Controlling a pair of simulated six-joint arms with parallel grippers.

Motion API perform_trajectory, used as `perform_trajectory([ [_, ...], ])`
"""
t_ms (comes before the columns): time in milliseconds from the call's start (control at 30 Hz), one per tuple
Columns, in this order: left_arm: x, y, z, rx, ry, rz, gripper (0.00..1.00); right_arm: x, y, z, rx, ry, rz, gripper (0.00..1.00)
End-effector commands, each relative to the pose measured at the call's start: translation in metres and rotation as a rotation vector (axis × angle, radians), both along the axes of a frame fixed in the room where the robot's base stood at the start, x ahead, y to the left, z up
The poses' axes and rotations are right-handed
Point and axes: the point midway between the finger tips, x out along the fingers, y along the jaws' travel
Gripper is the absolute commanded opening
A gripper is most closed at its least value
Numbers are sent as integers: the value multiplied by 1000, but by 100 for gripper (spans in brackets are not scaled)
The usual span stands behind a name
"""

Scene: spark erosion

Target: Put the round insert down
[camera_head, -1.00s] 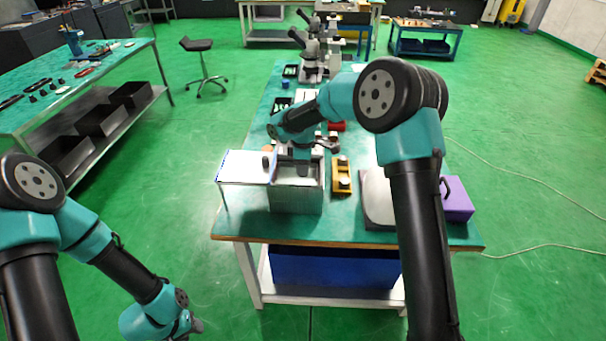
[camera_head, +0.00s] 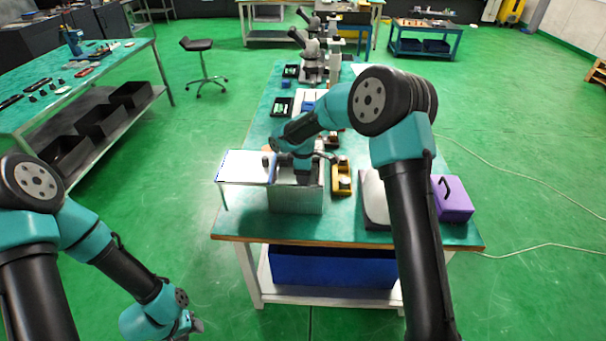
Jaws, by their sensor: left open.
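My right arm reaches over the bench, and its gripper (camera_head: 303,180) points down at the open-topped grey metal tank (camera_head: 296,201). Its fingertips are hidden by the tank and the wrist, so I cannot tell whether they are open or shut. I cannot make out the round insert, in the gripper or in the tank. A yellow holder (camera_head: 341,188) with small pale round pieces on it stands just right of the tank. My left gripper (camera_head: 194,324) is open and empty, low at the left and off the bench.
A white panel (camera_head: 246,167) juts out left of the tank. Right of the yellow holder are a grey and white case (camera_head: 373,200), partly behind my right arm, and a purple box (camera_head: 453,202). Black trays and microscopes (camera_head: 312,65) stand further back. Bare green bench top (camera_head: 260,222) lies in front.

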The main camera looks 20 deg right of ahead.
Motion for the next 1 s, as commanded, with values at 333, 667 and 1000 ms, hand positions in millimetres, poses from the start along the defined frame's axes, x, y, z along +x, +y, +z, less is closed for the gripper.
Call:
perform_trajectory([
  [333,0,0,0,0,0,0,43,0,0,0,0,0,0,63],
  [667,0,0,0,0,0,0,43,1,0,21,-1,-3,0,63],
  [1000,0,0,0,0,0,0,43,1,0,83,1,-3,-1,63],
])
